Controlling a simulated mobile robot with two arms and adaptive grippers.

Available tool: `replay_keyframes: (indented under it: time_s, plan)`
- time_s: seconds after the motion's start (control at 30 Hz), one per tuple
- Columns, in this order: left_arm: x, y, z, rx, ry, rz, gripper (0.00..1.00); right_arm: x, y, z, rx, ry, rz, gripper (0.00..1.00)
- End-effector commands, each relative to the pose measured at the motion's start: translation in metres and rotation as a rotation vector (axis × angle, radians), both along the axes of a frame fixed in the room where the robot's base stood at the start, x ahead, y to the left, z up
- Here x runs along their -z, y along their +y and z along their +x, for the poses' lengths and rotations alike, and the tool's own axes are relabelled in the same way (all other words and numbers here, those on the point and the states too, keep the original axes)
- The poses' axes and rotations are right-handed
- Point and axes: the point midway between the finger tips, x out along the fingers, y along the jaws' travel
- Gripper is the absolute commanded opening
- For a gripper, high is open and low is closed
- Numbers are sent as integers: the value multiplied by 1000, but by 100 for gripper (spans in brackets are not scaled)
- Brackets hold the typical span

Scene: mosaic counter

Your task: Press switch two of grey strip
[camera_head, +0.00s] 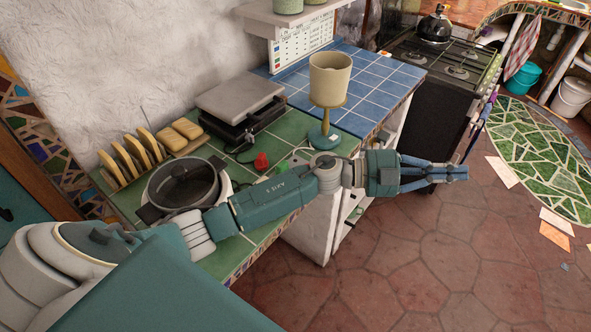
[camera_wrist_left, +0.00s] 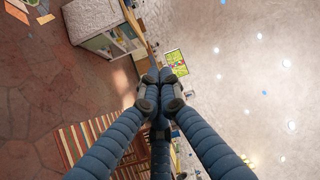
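I cannot clearly make out the grey strip or its switches. A small red piece (camera_head: 262,160) and a small green piece (camera_head: 283,165) show on the green-tiled counter, beside a dark cable and partly behind my left arm. My left gripper (camera_head: 462,173) is past the counter's front edge, over the floor and well to the right of these pieces. Its blue fingers are close together with nothing between them. In the left wrist view the fingertips (camera_wrist_left: 160,90) meet, with no strip in sight. My right gripper is not in view.
A lamp (camera_head: 330,75) stands by the blue-tiled counter (camera_head: 375,75). A grey-lidded appliance (camera_head: 240,95), toast rack (camera_head: 130,160) and black pot (camera_head: 185,182) crowd the green counter. A stove (camera_head: 440,95) stands farther right. The tiled floor (camera_head: 400,270) in front is mostly clear.

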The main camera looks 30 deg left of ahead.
Motion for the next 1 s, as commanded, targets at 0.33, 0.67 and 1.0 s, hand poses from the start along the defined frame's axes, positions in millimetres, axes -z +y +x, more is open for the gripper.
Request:
replay_keyframes:
  time_s: [0.33,0.67,1.0]
  plan:
    - [37,67,-56,569,-182,828,0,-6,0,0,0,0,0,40]
    - [12,285,-66,693,145,1524,0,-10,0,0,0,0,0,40]
    - [-15,346,-79,677,302,1673,0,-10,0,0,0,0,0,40]
